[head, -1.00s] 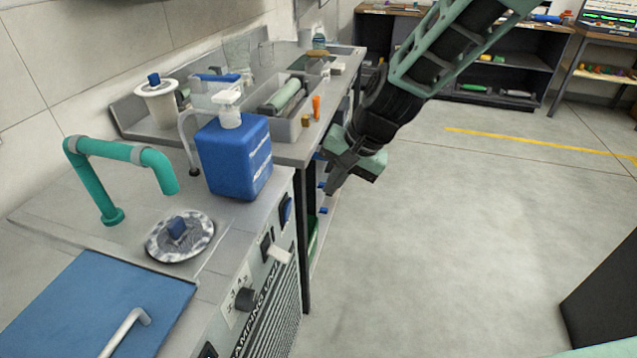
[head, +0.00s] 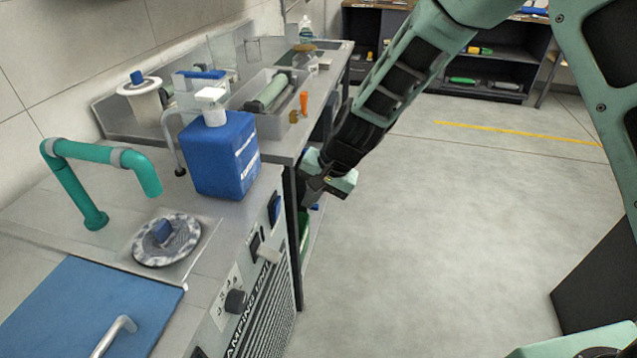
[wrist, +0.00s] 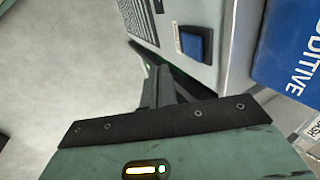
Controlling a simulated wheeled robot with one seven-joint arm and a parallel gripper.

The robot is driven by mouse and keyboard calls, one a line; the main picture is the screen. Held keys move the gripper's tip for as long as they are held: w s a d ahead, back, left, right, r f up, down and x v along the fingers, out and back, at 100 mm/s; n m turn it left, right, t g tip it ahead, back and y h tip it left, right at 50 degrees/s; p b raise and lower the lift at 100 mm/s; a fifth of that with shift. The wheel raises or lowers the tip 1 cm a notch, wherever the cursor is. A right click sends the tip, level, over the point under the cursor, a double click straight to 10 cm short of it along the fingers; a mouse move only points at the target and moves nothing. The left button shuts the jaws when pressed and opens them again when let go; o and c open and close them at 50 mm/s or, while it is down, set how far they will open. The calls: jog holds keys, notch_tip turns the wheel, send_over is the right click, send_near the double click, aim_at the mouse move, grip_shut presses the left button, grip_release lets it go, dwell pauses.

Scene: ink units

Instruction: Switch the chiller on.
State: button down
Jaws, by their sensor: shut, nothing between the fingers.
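The metal cabinet with a front panel (head: 215,300) stands at the left; its lettering reads "...AMPING UNIT", and I see no label naming a chiller. The panel carries a blue rocker-like switch (head: 274,208) near its far edge, a dark switch (head: 255,243), a pale lever (head: 268,254) and a black knob (head: 236,301). My gripper (head: 308,188) is shut and empty, just right of the blue switch in the head view. In the wrist view the blue switch (wrist: 195,43) is ahead and right of my shut fingertips (wrist: 158,86), apart from them. Its on or off position cannot be told.
A blue dispenser bottle (head: 225,155) stands on the cabinet top near the panel edge. A teal tap (head: 110,165), a round drain (head: 166,240) and a blue lid (head: 90,310) are nearby. The floor (head: 450,220) to the right is clear.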

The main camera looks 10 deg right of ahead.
aim_at(278, 210)
jog(key=shift+w+a+f+p, duration=0.2)
jog(key=shift+w+a+f, duration=0.1)
jog(key=shift+a, duration=0.5)
jog(key=shift+w+a+f+p, duration=0.25)
jog(key=shift+a, duration=0.55)
jog(key=shift+w+a+f+p, duration=0.2)
jog(key=shift+w+a+f, duration=0.1)
jog(key=shift+a, duration=0.5)
jog(key=shift+r, duration=0.15)
jog(key=p, duration=0.4)
jog(key=shift+w+a+r, duration=0.1)
jog(key=shift+a+r, duration=0.25)
jog(key=shift+a, duration=0.05)
jog(key=shift+f+h, duration=0.3)
jog(key=shift+w, duration=0.1)
